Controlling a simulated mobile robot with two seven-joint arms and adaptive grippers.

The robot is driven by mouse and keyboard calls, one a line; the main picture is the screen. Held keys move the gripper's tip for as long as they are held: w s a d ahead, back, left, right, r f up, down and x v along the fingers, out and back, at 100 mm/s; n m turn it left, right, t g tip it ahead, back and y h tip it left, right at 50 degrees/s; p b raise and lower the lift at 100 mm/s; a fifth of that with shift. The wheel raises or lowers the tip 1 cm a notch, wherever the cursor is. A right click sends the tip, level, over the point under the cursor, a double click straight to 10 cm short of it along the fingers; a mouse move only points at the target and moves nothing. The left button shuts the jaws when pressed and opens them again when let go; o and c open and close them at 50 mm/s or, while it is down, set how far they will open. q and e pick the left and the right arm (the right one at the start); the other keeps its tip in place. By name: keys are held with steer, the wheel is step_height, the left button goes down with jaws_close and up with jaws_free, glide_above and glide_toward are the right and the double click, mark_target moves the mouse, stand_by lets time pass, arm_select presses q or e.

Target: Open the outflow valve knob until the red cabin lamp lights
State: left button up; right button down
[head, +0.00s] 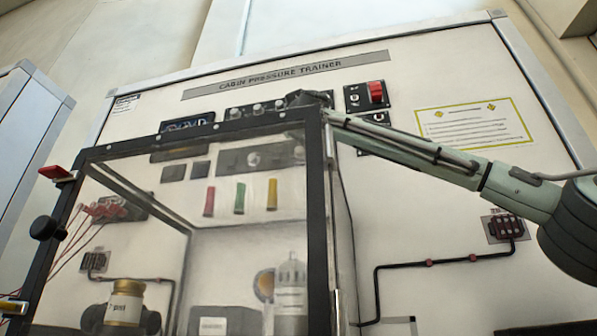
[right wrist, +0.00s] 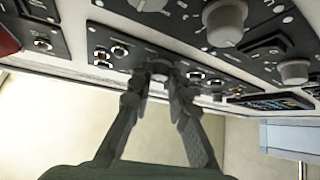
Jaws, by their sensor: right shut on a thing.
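My right gripper (head: 310,98) reaches in from the right to the right end of a black control strip below the trainer's title sign. In the right wrist view its fingertips (right wrist: 158,72) are closed on a small knob at the panel's face, taken as the outflow valve knob. The fingers hide most of this knob, so its turn angle cannot be read. The red cabin lamp cannot be picked out, and no red glow shows near the fingers. My left gripper is not in view.
A red-covered switch (head: 376,92) is right of the gripper. Larger grey knobs (right wrist: 225,20) and a small blue display (right wrist: 270,102) lie beside it in the wrist view.

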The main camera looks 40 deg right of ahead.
steer(key=shift+w+m+h, duration=0.1)
steer(key=shift+m+h, duration=0.3)
steer(key=c, duration=1.4)
jaws_free()
steer(key=shift+c, duration=0.2)
steer(key=s+a+f, duration=0.2)
steer(key=s+a, duration=0.5)
steer(key=s, duration=0.5)
steer(key=shift+a, duration=0.3)
